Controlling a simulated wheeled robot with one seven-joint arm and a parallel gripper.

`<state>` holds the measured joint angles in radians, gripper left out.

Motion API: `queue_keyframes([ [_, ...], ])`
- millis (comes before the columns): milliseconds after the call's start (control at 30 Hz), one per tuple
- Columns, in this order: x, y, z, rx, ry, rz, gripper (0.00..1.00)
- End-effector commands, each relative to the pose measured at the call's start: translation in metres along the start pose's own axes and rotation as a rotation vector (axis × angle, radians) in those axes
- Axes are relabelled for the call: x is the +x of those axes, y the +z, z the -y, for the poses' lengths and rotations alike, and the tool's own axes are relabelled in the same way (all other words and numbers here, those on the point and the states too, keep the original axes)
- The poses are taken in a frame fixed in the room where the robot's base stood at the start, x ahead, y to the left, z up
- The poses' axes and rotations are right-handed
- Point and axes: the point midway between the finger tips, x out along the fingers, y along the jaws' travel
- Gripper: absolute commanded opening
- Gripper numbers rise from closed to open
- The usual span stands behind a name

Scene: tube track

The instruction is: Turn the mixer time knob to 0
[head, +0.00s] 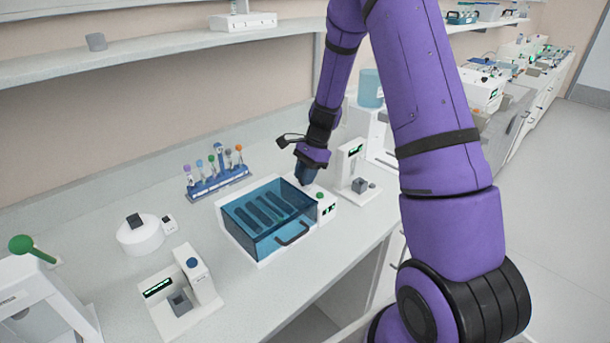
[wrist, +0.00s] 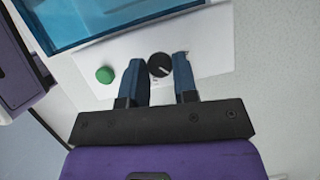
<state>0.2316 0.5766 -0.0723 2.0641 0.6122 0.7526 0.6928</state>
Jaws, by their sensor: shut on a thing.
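The mixer (head: 252,250) is a white box with a see-through blue lid, shut over several long slots, on the bench. My gripper (head: 306,178) reaches down to the control panel at its right end. In the wrist view the black round time knob (wrist: 159,66) has a pale pointer line and sits between the two dark blue fingers of my gripper (wrist: 158,60). The gripper is shut on the knob. In the head view the gripper hides the knob. A green button (wrist: 105,74) is left of the fingers; it also shows in the head view (head: 320,195).
A blue rack of capped tubes (head: 218,181) stands behind the mixer. White devices stand at its left and right, one with a blue knob (head: 192,262) and one with a grey block (head: 360,185). The bench front edge is close, with a strip of free bench before the mixer.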

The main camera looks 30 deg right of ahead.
Motion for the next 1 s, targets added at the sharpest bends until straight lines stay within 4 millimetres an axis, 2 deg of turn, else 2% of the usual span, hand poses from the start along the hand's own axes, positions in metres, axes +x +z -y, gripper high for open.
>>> queue_keyframes([
  [600, 0.0003, 0.0011, 0.0048, -0.534, 0.221, -0.001, 0.03],
  [1000, 0.0008, 0.0025, 0.0061, -0.773, 0.319, -0.001, 0.03],
])
